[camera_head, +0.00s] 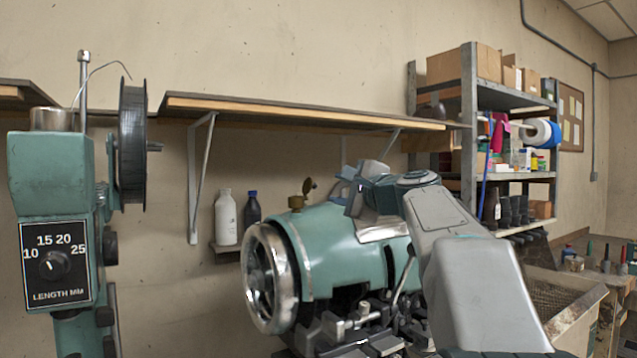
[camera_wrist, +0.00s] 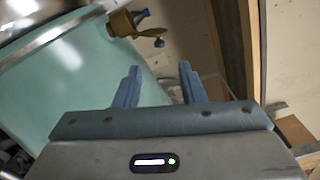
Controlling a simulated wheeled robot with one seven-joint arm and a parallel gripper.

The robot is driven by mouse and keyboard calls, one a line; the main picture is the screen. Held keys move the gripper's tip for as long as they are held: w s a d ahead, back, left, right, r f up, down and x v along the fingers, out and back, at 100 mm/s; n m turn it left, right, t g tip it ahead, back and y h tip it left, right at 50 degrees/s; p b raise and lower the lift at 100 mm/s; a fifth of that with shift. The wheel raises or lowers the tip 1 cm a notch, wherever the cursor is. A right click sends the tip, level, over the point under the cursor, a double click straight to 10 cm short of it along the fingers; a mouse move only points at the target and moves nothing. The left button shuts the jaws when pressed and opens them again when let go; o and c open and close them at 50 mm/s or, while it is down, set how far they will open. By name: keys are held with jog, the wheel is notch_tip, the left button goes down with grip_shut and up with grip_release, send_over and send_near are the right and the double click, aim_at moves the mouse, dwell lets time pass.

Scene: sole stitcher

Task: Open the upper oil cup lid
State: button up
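The upper oil cup (camera_head: 296,202) is a small brass cup on top of the green machine head. Its brass lid (camera_head: 309,186) appears tilted up at the cup's right side in the head view. In the wrist view the oil cup (camera_wrist: 121,23) is at the top, with a brass part and a small dark knob reaching right from it. My gripper (camera_wrist: 159,80) is open, with its two blue-grey fingers apart and nothing between them. The fingertips point toward the cup but are clear of it. In the head view my gripper is to the cup's right.
The green machine head (camera_head: 335,245) with a chrome handwheel (camera_head: 268,278) lies under my arm. A wall shelf (camera_head: 300,112) runs above. A white bottle (camera_head: 226,218) and a dark bottle (camera_head: 252,210) stand on a small ledge behind. A thread spool (camera_head: 133,145) stands at left.

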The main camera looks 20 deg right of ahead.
aim_at(311, 188)
jog(key=w+p, duration=0.1)
jog(key=w, duration=0.2)
jog(key=w+a+p, duration=0.1)
jog(key=w, duration=0.1)
jog(key=w+p, duration=0.1)
jog(key=w, duration=0.2)
jog(key=shift+w+a, duration=0.35)
jog(key=shift+a, duration=0.05)
grip_shut()
